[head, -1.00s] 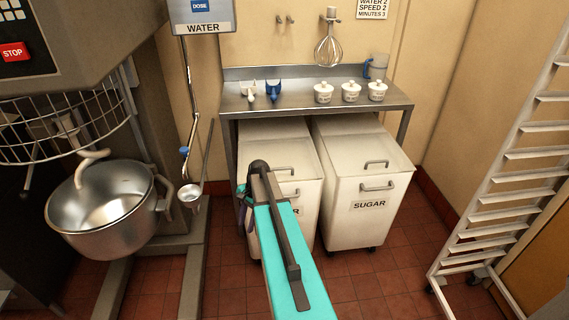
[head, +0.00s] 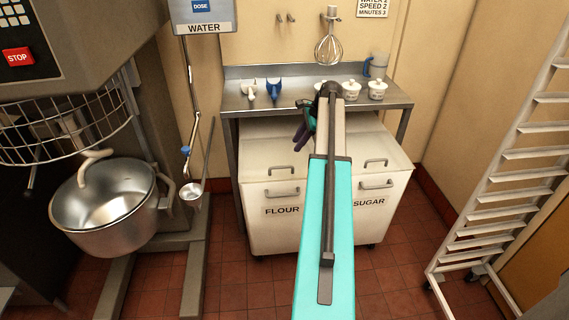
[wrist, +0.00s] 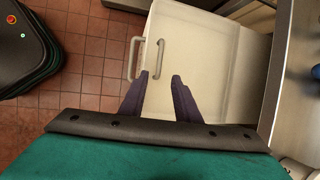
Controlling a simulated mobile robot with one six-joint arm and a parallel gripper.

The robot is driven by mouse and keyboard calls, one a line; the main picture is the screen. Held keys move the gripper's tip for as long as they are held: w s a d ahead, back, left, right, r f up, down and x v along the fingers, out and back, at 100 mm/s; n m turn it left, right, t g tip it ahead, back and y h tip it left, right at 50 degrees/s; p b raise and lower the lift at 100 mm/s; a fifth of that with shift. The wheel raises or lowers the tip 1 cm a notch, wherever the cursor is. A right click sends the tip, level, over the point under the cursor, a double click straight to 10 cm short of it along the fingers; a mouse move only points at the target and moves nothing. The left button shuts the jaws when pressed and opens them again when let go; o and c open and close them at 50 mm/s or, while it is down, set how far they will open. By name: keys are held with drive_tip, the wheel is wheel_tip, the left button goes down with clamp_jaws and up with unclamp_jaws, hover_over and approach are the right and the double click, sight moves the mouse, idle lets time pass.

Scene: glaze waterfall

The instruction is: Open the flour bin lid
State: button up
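The white flour bin (head: 270,222), labelled FLOUR, stands under the steel table with its lid (head: 272,148) shut. A bar handle (head: 281,169) sits on the lid's front, above a second handle (head: 283,192) on the bin's front face. My gripper (head: 303,132) is raised at the lid's right side, below the table's front edge. In the wrist view my two dark fingers (wrist: 160,78) are apart with nothing between them. The lid handle (wrist: 159,58) shows just beyond the fingertips, apart from them, with the front handle (wrist: 133,58) to its left.
The sugar bin (head: 385,205) stands directly right, partly behind my arm. The steel table (head: 240,103) overhangs the bins' backs and holds scoops and white pots. A mixer bowl (head: 105,205) is at left, a rack (head: 510,185) at right. Red tiled floor (head: 240,285) is clear in front.

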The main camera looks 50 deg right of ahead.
sight(282, 167)
drive_tip(key=shift+f, duration=0.15)
drive_tip(key=shift+p+x, duration=1.3)
drive_tip(key=shift+x, duration=5.55)
drive_tip(key=shift+a, duration=0.1)
clamp_jaws()
